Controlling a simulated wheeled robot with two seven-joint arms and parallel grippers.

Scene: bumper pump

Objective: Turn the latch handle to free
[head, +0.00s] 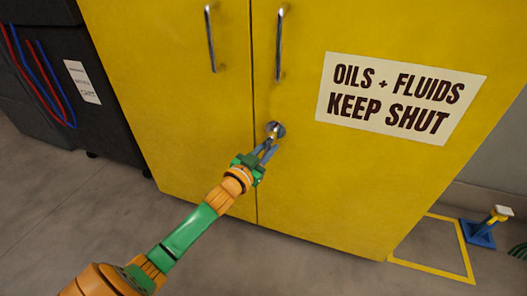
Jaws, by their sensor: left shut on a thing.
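The latch handle (274,130) is a small metal knob on a round plate, low on the right door of the yellow cabinet (350,190), just right of the seam between the doors. My left gripper (269,147) is at the latch handle, its fingers shut on it from below. The fingers partly hide the handle, so its exact turn cannot be told. Both cabinet doors look closed. My right gripper is not in view.
Two upright metal pull handles, left (210,38) and right (279,45), sit above the latch. A sign (400,100) is on the right door. A dark cart (60,80) stands left. A blue stand (478,233) is at the right by yellow floor tape.

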